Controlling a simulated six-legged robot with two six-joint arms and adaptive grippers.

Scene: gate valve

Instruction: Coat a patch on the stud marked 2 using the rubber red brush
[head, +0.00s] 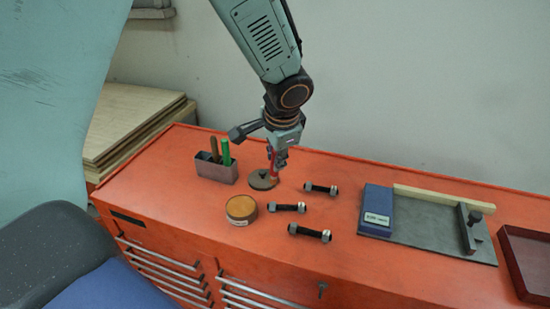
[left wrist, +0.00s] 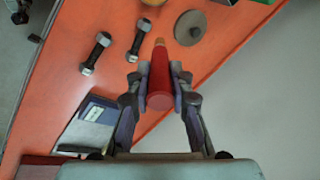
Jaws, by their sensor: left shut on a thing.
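My left gripper (head: 279,158) is shut on the red brush (head: 273,170), above the bench beside the dark round disc (head: 262,181). In the left wrist view the brush (left wrist: 160,80) sits between the two fingers (left wrist: 154,88), its tan tip pointing away from the gripper. I cannot tell whether the tip touches anything. Three dark studs with metal nuts lie apart on the bench, right of the gripper: a far one (head: 320,188), a middle one (head: 287,207) and a near one (head: 310,233). Their number marks are not readable. My right gripper is out of view.
A round tin with a tan top (head: 241,209) stands left of the studs. A grey holder (head: 217,172) carries green and brown handles. A blue box (head: 377,208) sits on a grey plate (head: 430,225) at right, near a dark red tray (head: 526,262).

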